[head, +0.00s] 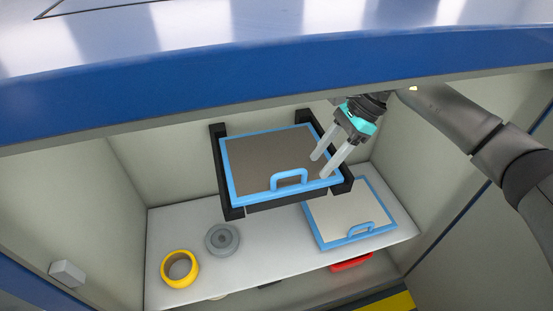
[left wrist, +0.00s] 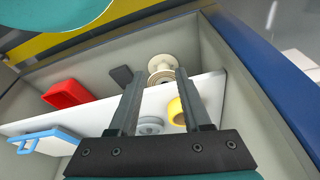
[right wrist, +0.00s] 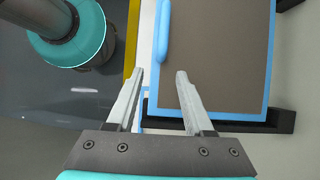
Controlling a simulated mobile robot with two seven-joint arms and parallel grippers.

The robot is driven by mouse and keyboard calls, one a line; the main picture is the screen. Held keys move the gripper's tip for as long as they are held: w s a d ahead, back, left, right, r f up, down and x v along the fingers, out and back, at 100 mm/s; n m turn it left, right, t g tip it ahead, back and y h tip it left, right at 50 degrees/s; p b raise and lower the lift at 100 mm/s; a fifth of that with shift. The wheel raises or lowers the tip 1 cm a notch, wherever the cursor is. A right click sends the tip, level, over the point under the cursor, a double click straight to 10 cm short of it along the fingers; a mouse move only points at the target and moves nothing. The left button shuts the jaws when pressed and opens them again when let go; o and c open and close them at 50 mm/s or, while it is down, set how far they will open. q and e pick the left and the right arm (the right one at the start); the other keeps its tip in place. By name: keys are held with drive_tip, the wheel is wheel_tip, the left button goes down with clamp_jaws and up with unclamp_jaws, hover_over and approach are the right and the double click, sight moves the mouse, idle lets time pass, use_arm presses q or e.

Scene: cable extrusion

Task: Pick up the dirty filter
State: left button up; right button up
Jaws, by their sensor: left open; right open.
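The dirty filter (head: 265,160) has a brown-grey face, a blue frame and a blue handle (head: 289,177) at its front edge. It sits in a black holder (head: 232,212) inside the cabinet. My right gripper (head: 321,166) is open over the filter's right side, to the right of the handle.
A second filter with a light face (head: 345,212) and blue handle lies on the white shelf (head: 275,255) at lower right. A yellow ring (head: 179,270) and a grey round part (head: 222,240) are at left. A red bin (head: 352,263) is below. The blue cabinet edge (head: 250,85) overhangs.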

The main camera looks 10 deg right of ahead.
sight(291, 171)
drive_tip(key=a, duration=0.3)
drive_tip(key=shift+a, duration=0.25)
drive_tip(key=a+b, duration=0.1)
drive_tip(key=a, duration=0.2)
drive_tip(key=shift+s, duration=0.1)
drive_tip(key=shift+b+x, duration=0.35)
drive_tip(key=shift+x, duration=0.75)
use_arm(q)
drive_tip(key=shift+t, duration=0.4)
drive_tip(key=r, duration=0.2)
drive_tip(key=w+r, duration=0.1)
drive_tip(key=r, duration=0.1)
drive_tip(key=shift+w+d+r, duration=0.1)
drive_tip(key=shift+w, duration=0.05)
use_arm(e)
drive_tip(key=shift+f, duration=0.35)
clamp_jaws()
